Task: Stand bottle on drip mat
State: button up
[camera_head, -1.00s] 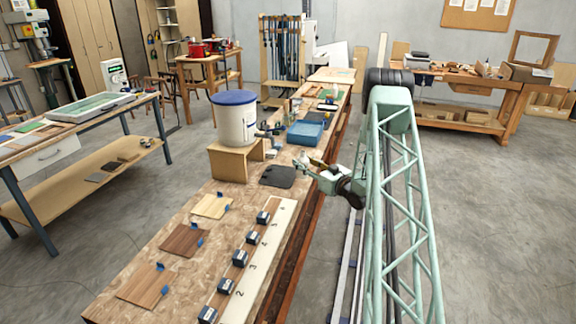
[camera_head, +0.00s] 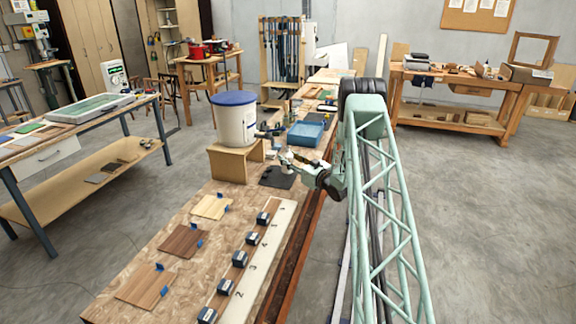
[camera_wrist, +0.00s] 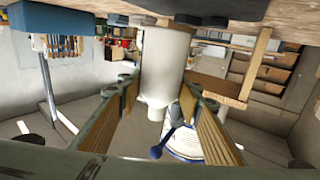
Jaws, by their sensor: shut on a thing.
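A white bottle (camera_wrist: 163,65) stands out between the finger pads of my gripper (camera_wrist: 158,92) in the wrist view, which appears upside down. The gripper is shut on it. The bottle's base points to the picture's top, towards the bench, and its narrow neck points down. The dark grey drip mat (camera_head: 276,178) lies on the bench in the head view. My gripper (camera_head: 287,160) is over or just beside the mat's far edge there. A dark patch at the wrist view's top looks like the mat (camera_wrist: 225,8), near the bottle's base. I cannot tell whether they touch.
A white bucket (camera_head: 234,125) with a blue lid stands on a wooden stand (camera_head: 228,165) left of the mat. A blue box (camera_head: 305,134) sits behind. Wooden sample boards (camera_head: 183,241) and a numbered strip (camera_head: 259,262) with dark blocks lie in front.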

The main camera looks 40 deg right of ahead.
jog(key=shift+f, duration=1.75)
jog(key=shift+f+b, duration=0.2)
jog(key=shift+b, duration=0.2)
jog(key=o, duration=1)
jog(key=shift+r, duration=0.25)
jog(key=s+p, duration=0.1)
jog(key=s, duration=1.1)
